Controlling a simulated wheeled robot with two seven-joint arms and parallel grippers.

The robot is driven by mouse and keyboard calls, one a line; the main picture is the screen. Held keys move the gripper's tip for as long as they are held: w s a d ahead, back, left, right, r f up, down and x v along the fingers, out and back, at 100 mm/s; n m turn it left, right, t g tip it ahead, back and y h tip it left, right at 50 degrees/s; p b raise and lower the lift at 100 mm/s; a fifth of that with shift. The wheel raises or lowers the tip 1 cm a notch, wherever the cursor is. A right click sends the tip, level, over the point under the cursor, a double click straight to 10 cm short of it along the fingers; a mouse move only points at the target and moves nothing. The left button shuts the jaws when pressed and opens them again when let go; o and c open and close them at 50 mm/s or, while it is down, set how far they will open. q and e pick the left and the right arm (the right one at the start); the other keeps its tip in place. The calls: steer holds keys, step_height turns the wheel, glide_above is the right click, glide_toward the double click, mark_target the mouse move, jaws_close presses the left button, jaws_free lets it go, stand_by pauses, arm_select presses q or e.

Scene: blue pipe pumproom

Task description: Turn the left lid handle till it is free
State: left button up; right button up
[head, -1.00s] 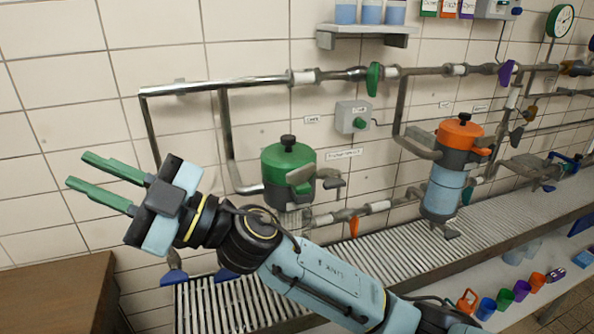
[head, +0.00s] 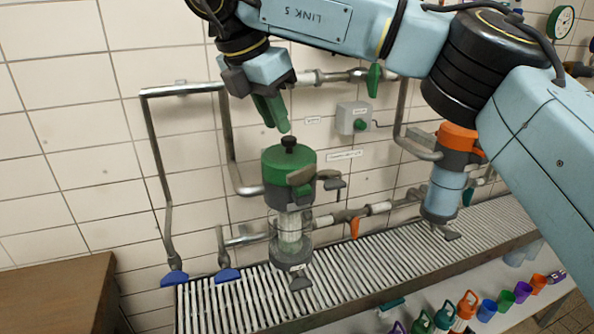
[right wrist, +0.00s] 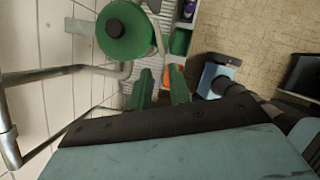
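The left canister has a green lid (head: 288,162) with a black knob on top and a clear lower body. Its green lid handle (head: 301,177) sticks out at the front right, beside grey clamp parts. My right gripper (head: 279,122) points down just above and left of the knob in the head view, apart from the handle. In the right wrist view, its two green fingers (right wrist: 162,78) stand apart with nothing between them. The round green lid (right wrist: 125,38) lies beyond the fingertips, up and left; I cannot make out the handle there. My left gripper is not in view.
A second canister with an orange lid (head: 457,137) stands to the right, partly behind my right arm. Metal pipes (head: 180,90) run along the tiled wall around the green canister. The slatted rack (head: 350,275) below is mostly clear. Several cups stand lower right.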

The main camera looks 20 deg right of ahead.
mark_target(298, 171)
steer(key=x, duration=1.3)
steer(key=shift+d+f, duration=0.1)
steer(key=shift+d, duration=0.05)
jaws_close()
